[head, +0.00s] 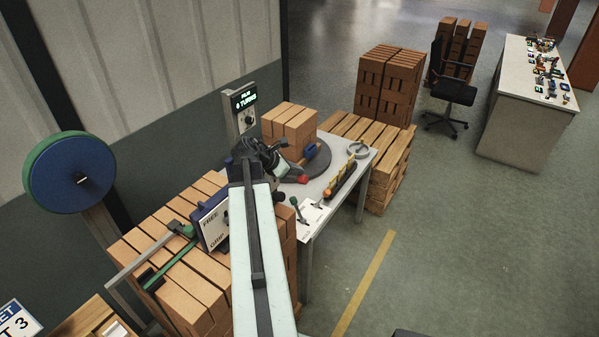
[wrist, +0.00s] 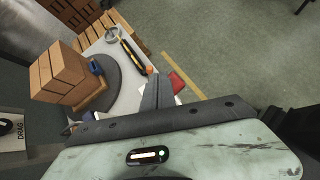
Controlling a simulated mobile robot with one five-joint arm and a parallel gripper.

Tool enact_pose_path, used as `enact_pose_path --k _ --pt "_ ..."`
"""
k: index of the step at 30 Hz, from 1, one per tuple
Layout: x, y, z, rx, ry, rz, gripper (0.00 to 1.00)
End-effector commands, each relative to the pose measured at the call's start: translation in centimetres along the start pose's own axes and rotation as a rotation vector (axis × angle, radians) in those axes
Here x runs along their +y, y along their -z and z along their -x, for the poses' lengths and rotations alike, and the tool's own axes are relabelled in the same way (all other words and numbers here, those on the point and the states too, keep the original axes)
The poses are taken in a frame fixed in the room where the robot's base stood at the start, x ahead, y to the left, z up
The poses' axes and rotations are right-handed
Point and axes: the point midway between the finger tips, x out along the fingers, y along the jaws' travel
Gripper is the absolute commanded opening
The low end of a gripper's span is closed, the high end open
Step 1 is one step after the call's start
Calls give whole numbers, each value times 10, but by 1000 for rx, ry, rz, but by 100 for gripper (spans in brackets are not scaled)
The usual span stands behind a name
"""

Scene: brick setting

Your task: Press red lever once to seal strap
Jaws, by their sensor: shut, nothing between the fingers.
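The red lever (head: 303,179) shows in the head view at the table's near side, just right of my gripper (head: 285,170). In the wrist view the red lever (wrist: 177,82) is partly hidden behind my gripper's fingers (wrist: 157,92). The fingers are shut and empty, and lie close to the lever. I cannot tell whether they touch it. A brick stack (head: 289,127) stands on a dark round turntable (head: 320,160), with a small blue part (head: 311,151) at its side. A green strap (head: 172,264) runs over the bricks on the left.
A panel marked FREE and GRIP (head: 211,224) stands left of my arm. A display (head: 244,99) stands behind.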

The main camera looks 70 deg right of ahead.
Motion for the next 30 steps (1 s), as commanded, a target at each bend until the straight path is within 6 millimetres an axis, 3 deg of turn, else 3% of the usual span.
enact_pose_path --k 30 --pt "-7 6 -10 0 1 -1 0"
